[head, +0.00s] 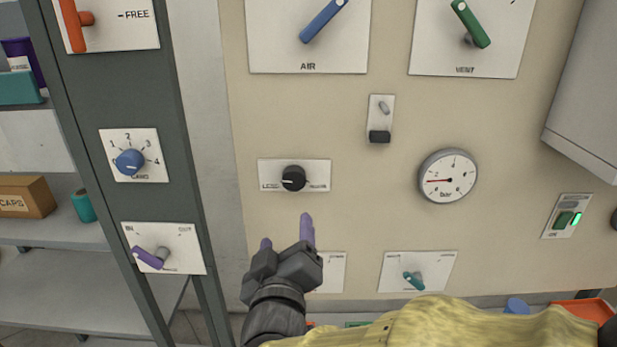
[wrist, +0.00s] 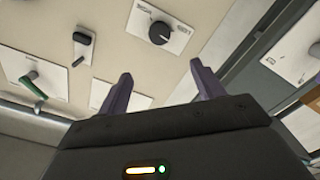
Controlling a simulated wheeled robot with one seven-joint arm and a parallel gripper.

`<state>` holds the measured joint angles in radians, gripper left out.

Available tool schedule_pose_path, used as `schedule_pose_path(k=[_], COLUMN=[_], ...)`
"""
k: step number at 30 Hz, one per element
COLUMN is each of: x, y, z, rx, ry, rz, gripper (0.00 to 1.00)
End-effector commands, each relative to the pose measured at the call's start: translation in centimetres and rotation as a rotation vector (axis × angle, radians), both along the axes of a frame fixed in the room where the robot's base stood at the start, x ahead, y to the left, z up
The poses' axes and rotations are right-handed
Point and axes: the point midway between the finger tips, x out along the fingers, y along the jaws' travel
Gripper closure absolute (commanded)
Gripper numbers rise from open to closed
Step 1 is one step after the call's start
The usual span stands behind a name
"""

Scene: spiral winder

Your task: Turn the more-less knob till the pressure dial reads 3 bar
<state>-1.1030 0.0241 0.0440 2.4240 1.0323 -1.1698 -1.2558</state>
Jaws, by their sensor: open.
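The more-less knob (head: 293,178) is black and round with a pale pointer line. It sits on a white plate (head: 318,168) lettered LESS on the left and more on the right, partly unreadable. It also shows in the wrist view (wrist: 160,33), above and between my fingers. The pressure dial (head: 447,177) is round and white with a grey rim. Its red needle points left, near the mark 2. My gripper (head: 286,232) is open and empty below the knob, with purple fingertips apart from it. Both fingers also show in the wrist view (wrist: 160,88).
A small switch plate (head: 381,108) sits above, between knob and dial. Blue AIR (head: 323,22) and green VENT (head: 470,24) levers are higher. A plate with a teal lever (head: 414,281) is lower right. A blue knob (head: 130,162) and purple lever (head: 148,258) are left. The panel around the knob is clear.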

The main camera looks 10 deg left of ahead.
Motion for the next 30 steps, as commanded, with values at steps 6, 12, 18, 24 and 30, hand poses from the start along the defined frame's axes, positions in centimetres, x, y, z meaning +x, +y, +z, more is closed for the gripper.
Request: schedule_pose_path(k=[6,12,18,24,30], x=[2.1,5.5,8.8,12.1,15.3], y=[0.4,1.2,2.2,3.1,3.6], z=[0.1,0.2,0.2,0.3,0.3], rx=[-0.002,-0.004,-0.003,-0.001,-0.002], ry=[0.002,0.002,0.001,0.001,0.000], rz=[-0.005,-0.005,0.001,0.003,-0.001], gripper=[0.33,0.33,0.33,0.33,0.33])
